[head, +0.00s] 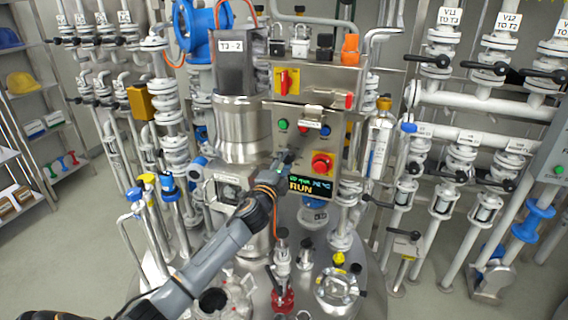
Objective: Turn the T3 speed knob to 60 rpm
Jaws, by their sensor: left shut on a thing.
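The T3 control panel (338,112) stands at the middle, on a steel vessel beside a motor unit labelled T3-2 (231,45). My left arm reaches up from the bottom left, and my left gripper (284,158) is at the panel's lower left. It is shut on what seems to be the speed knob, which the fingers hide. A small display (303,185) just below right of the gripper is lit and reads RUN. Its upper line is too small to read surely. My right gripper is not in view.
A red emergency button (321,163) is close right of my gripper. Green (283,125) and blue buttons are above it, and a red-yellow switch (285,82) higher up. Pipes and valves crowd both sides. Vessel-top fittings stand below my arm.

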